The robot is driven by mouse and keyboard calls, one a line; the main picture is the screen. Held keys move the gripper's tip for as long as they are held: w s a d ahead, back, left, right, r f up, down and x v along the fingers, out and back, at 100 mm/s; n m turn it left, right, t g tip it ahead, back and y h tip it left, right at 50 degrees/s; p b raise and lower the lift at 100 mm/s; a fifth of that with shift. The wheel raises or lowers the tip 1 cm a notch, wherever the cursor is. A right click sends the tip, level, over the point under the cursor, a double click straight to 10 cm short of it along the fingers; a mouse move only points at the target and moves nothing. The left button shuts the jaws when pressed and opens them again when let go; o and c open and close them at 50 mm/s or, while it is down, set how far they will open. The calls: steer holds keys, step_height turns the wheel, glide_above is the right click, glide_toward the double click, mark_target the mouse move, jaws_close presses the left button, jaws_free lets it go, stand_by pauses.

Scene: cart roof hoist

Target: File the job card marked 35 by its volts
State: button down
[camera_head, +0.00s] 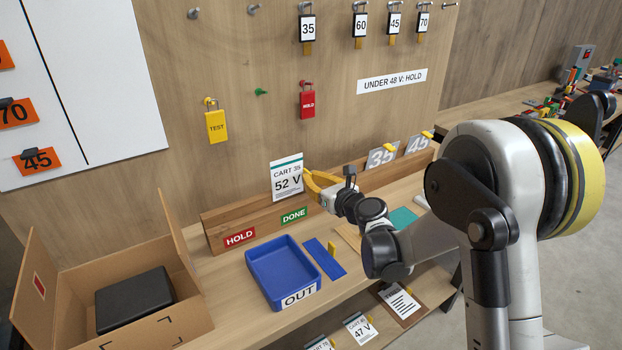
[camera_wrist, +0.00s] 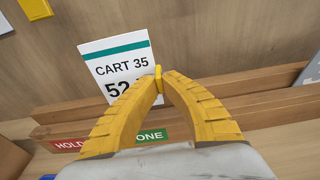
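The job card (camera_head: 287,177) reads CART 35 and 52 V; it also shows in the wrist view (camera_wrist: 115,65). My gripper (camera_head: 307,180) has its yellow fingers closed together at the card's right edge, around a small yellow tab in the wrist view (camera_wrist: 158,76). The card is upright, at the top of the wooden rack (camera_head: 225,221), above and slightly left of the green DONE label (camera_head: 294,215). The red HOLD label (camera_head: 240,237) is farther left. Whether the card's lower edge sits in the rack's groove is unclear.
A wall sign (camera_head: 392,81) reads UNDER 48 V: HOLD. A blue OUT tray (camera_head: 283,292) stands in front of the rack. An open cardboard box (camera_head: 150,330) is at left.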

steer(key=shift+f+b, duration=1.15)
steer(key=shift+f, duration=0.2)
steer(key=c, duration=1)
jaws_free()
steer(key=f+b+v, duration=0.1)
steer(key=v, duration=0.6)
